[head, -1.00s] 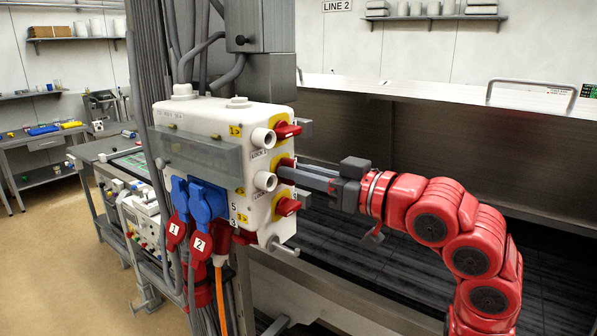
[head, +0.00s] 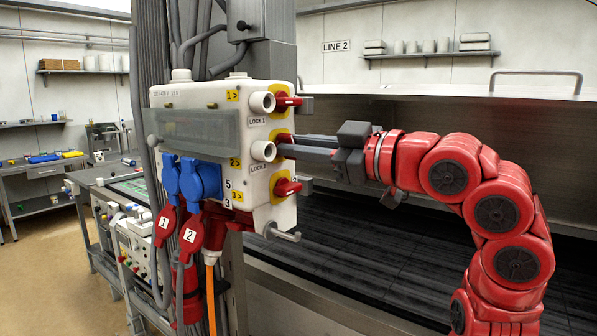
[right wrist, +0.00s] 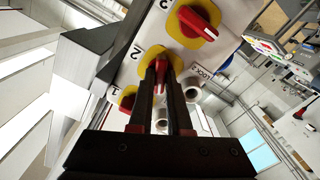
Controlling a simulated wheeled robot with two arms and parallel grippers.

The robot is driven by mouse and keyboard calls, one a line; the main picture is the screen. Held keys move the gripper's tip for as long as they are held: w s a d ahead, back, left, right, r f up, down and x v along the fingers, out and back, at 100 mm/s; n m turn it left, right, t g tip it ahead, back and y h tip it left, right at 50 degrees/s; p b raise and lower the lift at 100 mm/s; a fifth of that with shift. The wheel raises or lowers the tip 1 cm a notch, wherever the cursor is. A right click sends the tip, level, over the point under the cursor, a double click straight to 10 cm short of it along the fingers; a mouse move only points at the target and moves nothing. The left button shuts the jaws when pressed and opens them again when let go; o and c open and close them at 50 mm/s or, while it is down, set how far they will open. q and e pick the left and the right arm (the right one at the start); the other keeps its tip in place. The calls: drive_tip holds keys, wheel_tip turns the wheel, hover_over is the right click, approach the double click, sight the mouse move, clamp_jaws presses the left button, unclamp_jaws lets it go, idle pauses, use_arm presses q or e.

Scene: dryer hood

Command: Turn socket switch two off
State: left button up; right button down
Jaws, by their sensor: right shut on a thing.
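A white socket box (head: 215,100) carries three red rotary switches on yellow plates on its right side. Switch two (right wrist: 161,72) is the middle one; in the head view my fingers hide most of it. My right gripper (head: 284,147) reaches in from the right and is shut on its red handle. In the right wrist view the two fingers (right wrist: 162,75) stand on either side of that handle. Switch one (head: 288,101) is above and switch three (head: 288,187) below, both uncovered, with handles about level in the head view. My left gripper is not in view.
A metal hood (head: 440,110) and dark conveyor bed (head: 370,265) lie behind my right arm.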

drive_tip(key=n, duration=0.8)
drive_tip(key=n+b, duration=0.1)
drive_tip(key=n, duration=0.3)
drive_tip(key=shift+s+a+f, duration=0.1)
drive_tip(key=shift+s+f, duration=0.05)
drive_tip(key=shift+f, duration=0.1)
drive_tip(key=shift+n, duration=0.3)
drive_tip(key=c, duration=0.9)
unclamp_jaws()
drive_tip(key=shift+o, duration=0.2)
drive_tip(key=b+v, duration=0.2)
drive_tip(key=v, duration=1.5)
drive_tip(key=shift+s, duration=0.15)
